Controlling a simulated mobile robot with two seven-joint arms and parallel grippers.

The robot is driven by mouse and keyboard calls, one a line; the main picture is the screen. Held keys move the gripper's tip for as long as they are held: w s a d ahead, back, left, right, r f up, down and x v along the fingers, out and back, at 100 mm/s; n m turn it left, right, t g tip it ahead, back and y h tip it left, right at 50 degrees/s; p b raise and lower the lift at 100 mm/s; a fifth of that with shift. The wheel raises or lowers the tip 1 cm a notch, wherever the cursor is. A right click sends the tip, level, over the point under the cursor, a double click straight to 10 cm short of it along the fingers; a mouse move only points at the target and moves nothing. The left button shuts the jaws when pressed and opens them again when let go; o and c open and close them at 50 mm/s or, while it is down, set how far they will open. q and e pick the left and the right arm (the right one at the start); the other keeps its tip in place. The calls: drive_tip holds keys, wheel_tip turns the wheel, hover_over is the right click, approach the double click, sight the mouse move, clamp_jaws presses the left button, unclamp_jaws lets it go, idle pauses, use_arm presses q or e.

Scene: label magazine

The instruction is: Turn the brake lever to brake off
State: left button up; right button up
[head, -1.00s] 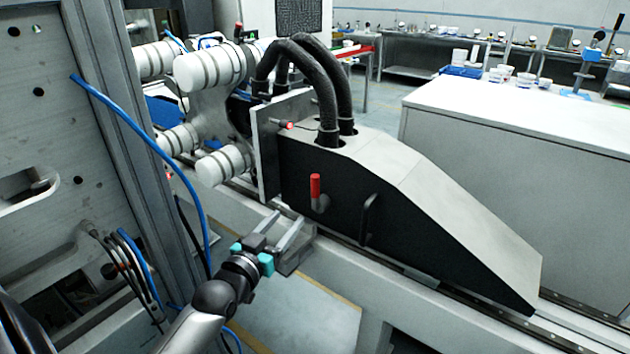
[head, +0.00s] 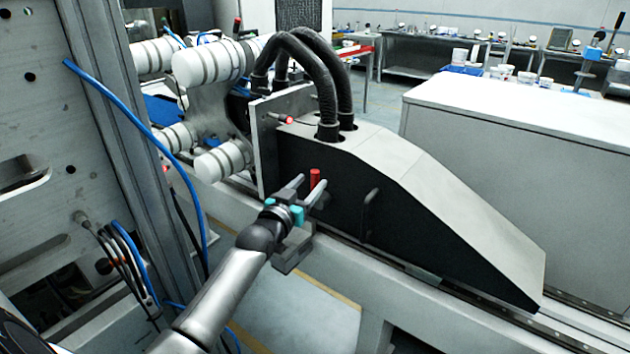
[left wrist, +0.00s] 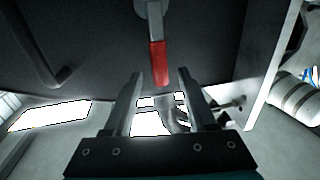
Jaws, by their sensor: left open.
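The brake lever has a red grip (head: 315,178) and stands on the dark side face of the wedge-shaped machine cover (head: 335,200). In the head view its grip points up, and its lower part is hidden behind my gripper. My left gripper (head: 307,188) is open, with its fingers reaching toward the lever. In the left wrist view the red grip (left wrist: 159,62) hangs from a grey pivot arm (left wrist: 153,18), its end close to the gap between the fingertips (left wrist: 158,75). I cannot tell whether they touch. My right gripper is not in view.
A black handle (head: 368,213) sits on the cover right of the lever. Black hoses (head: 335,75) rise from its top. White rollers (head: 210,65) and a grey frame with a blue cable (head: 150,130) stand left. A rail (head: 440,283) runs below the cover.

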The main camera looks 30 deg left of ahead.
sight(313, 180)
use_arm(q)
drive_tip(key=shift+w+a+b, duration=0.2)
drive_tip(key=shift+w+b, duration=0.2)
drive_tip(key=shift+w, duration=1.4)
drive_tip(key=shift+c, duration=0.2)
clamp_jaws()
